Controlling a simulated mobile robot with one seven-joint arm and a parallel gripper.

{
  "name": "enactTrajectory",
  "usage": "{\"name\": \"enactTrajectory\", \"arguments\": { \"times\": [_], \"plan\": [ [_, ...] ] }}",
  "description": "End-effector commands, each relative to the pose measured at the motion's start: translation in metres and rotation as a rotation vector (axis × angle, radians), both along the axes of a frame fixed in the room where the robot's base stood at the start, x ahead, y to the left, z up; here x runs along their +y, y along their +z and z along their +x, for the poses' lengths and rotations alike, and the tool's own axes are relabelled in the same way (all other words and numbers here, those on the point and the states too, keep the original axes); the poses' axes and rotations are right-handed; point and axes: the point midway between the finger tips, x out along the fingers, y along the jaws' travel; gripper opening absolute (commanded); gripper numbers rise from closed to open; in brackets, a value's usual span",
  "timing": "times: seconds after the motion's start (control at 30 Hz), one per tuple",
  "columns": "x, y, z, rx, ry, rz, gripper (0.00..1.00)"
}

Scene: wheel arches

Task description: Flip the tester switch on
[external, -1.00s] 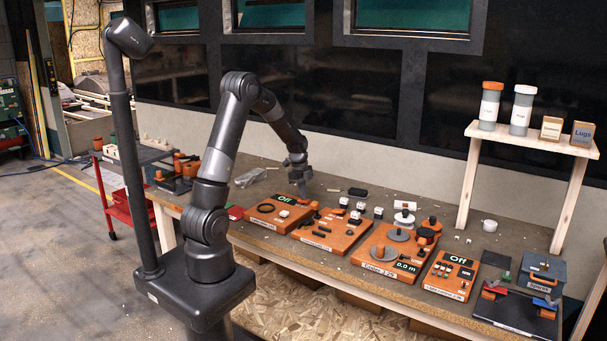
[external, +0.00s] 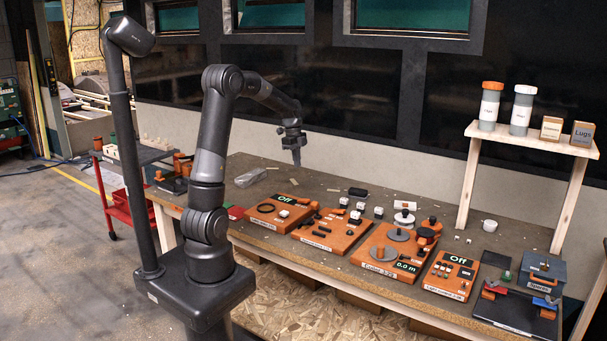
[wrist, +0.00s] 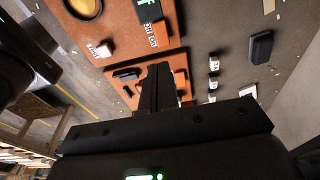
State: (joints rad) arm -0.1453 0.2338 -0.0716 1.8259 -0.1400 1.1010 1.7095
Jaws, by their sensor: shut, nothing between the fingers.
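Two orange boards on the bench have displays reading "Off": the left board (external: 274,220), with a black ring and a small white part, and a right board (external: 436,284) with several small controls. Their front labels are too small to read surely, so I cannot tell which is the tester.
A second orange board (external: 340,238) with black parts and a third (external: 375,272) with grey discs stand between them. Small white-topped blocks and a black case (external: 357,192) lie behind. A wooden shelf (external: 540,142) with jars stands at right.

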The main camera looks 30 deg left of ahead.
Motion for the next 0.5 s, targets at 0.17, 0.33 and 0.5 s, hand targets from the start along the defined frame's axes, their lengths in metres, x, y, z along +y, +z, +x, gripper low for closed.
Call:
{"name": "enactTrajectory", "arguments": {
  "times": [0.17,0.33,0.5],
  "plan": [
    [0.0,0.0,0.0,0.0,0.0,0.0,0.0],
    [-0.001,0.0,0.0,0.0,0.0,-0.007,0.0],
    [-0.011,0.002,0.0,-0.003,0.001,-0.054,0.0]
  ]
}}
